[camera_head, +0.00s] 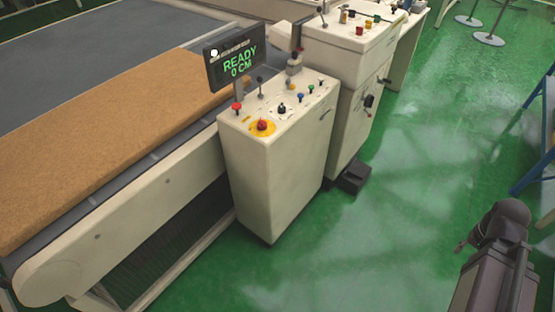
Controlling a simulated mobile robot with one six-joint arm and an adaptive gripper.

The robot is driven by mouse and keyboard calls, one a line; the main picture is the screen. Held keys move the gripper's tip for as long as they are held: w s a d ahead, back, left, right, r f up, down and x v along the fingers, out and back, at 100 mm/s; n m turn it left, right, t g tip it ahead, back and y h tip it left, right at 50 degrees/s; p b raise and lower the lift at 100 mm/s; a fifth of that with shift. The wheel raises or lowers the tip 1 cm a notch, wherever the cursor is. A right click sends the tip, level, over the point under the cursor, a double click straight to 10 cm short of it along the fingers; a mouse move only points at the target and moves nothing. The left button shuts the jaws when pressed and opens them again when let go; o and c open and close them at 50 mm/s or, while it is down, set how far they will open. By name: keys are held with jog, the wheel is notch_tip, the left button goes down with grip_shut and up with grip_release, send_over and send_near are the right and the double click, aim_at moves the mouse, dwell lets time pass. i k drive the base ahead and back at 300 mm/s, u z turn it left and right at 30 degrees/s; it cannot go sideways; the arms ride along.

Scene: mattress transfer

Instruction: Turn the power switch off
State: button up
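A cream control cabinet (275,170) stands beside the conveyor. Its sloped top holds a red emergency button on a yellow disc (262,126), a black rotary knob (282,108), and several small red, green and blue buttons. A display (238,66) on it reads "READY 0 CM" in green. A second cream cabinet (343,90) behind it has a black switch-like part (369,101) on its right side. No label shows which control is the power switch, and its position is too small to tell. My gripper is not in view; a dark part of my arm shows at lower right.
A brown mattress slab (110,150) lies on the conveyor at left. A dark box (354,178) sits on the floor by the second cabinet. Blue metal framing (533,178) stands at the right edge.

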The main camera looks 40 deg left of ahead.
aim_at(262, 125)
jog(key=u, duration=1.45)
jog(key=k, duration=0.9)
jog(key=i, duration=0.85)
